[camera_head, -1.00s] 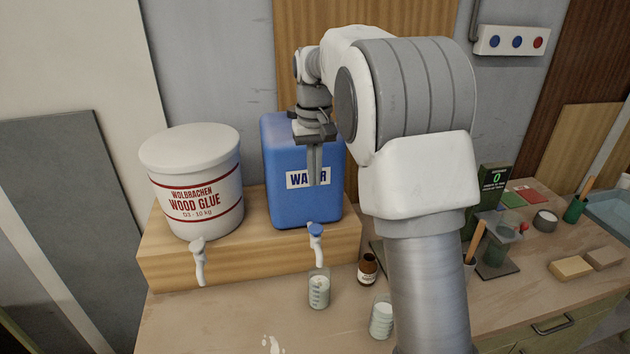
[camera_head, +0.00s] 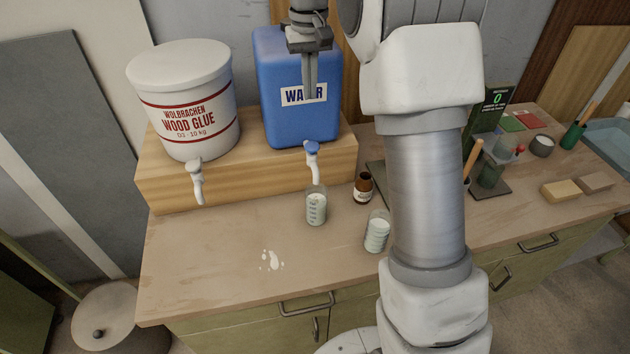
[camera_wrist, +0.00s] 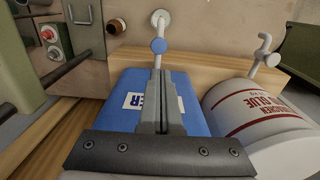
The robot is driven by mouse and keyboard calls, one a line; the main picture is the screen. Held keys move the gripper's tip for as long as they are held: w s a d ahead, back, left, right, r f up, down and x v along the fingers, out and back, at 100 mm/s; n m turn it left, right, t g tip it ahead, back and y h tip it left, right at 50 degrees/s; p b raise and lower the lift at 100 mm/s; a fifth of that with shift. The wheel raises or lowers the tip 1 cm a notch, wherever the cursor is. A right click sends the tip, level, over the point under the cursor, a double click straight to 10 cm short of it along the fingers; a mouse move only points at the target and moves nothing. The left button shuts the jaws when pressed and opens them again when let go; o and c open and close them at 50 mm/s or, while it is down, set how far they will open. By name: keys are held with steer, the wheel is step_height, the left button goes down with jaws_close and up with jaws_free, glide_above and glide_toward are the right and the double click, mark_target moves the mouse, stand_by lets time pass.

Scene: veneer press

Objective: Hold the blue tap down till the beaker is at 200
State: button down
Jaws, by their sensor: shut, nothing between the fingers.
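The blue tap (camera_head: 312,148) sits low on the front of the blue water canister (camera_head: 290,125), with a white spout hanging below it. A beaker (camera_head: 316,207) with blue marks and whitish contents stands under the spout; its level is too small to read. My gripper (camera_head: 311,98) is shut and empty, pointing down in front of the canister's label, above the tap and apart from it. In the wrist view, the closed fingers (camera_wrist: 160,75) point toward the blue tap (camera_wrist: 158,46), and the beaker's round rim (camera_wrist: 160,19) shows beyond it.
A wood glue tub (camera_head: 185,105) with a white tap (camera_head: 195,167) stands left on the same wooden block (camera_head: 250,175). A brown bottle (camera_head: 363,188) and a second beaker (camera_head: 377,232) stand right of the first. White spots (camera_head: 270,261) mark the otherwise clear front bench.

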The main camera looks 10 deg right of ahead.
mark_target(312, 146)
steer(key=shift+s+d+r+b, duration=0.25)
steer(key=shift+r+b, duration=0.35)
step_height(312, 146, down, 14)
steer(key=shift+w, duration=0.1)
stand_by(0.4)
